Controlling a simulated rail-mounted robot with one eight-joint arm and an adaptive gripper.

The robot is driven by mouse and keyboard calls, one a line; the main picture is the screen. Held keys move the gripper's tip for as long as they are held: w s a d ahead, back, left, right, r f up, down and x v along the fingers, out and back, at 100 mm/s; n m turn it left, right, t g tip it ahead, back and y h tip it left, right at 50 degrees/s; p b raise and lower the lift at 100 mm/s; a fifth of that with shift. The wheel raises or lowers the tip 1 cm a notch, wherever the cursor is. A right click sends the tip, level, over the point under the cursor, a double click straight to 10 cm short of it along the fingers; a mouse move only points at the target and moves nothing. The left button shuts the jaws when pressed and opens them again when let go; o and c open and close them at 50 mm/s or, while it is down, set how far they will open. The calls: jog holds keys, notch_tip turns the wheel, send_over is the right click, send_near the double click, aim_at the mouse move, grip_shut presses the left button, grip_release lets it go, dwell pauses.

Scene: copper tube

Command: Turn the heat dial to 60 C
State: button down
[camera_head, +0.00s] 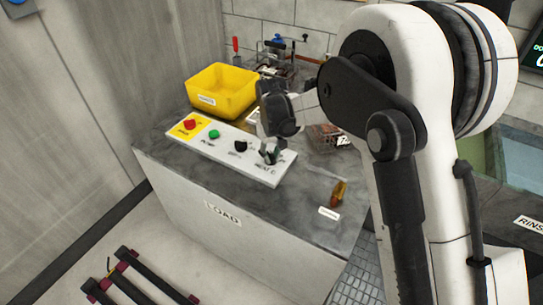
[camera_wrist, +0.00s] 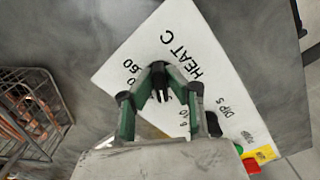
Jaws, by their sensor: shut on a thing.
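The white control panel (camera_head: 222,153) lies on the grey bench; it also fills the middle of the wrist view (camera_wrist: 228,72). Its HEAT C label (camera_wrist: 182,56) is beside my fingertips, and a printed 60 (camera_wrist: 130,66) is just left of them. My gripper (camera_head: 270,156) reaches down to the panel's right end. In the wrist view my gripper (camera_wrist: 160,82) has its green, dark-tipped fingers closed together at the heat dial's place. The jaws are shut on the dial, which the fingers mostly hide, so its pointer cannot be read.
A black DIP knob (camera_head: 240,145), a green button (camera_head: 214,134) and a red button (camera_head: 190,125) sit left along the panel. A yellow bin (camera_head: 222,88) stands behind. A wire basket (camera_wrist: 32,112) is close by. An amber-coloured item (camera_head: 338,192) lies at the bench's right.

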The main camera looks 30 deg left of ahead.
aim_at(270, 154)
jog(key=m+b, duration=0.2)
jog(key=m, duration=0.3)
jog(key=m+b, duration=0.1)
jog(key=m, duration=0.5)
jog(key=shift+a+m, duration=0.15)
jog(key=shift+m, duration=0.15)
jog(key=m+b, duration=0.1)
jog(key=m, duration=0.5)
jog(key=shift+a+m, duration=0.1)
jog(key=shift+m, duration=0.2)
jog(key=m, duration=0.5)
jog(key=shift+b, duration=0.4)
jog(key=shift+m, duration=0.3)
jog(key=c, duration=1.8)
grip_release()
jog(key=shift+o, duration=0.2)
jog(key=shift+r, duration=0.1)
notch_tip(270, 154, up, 12)
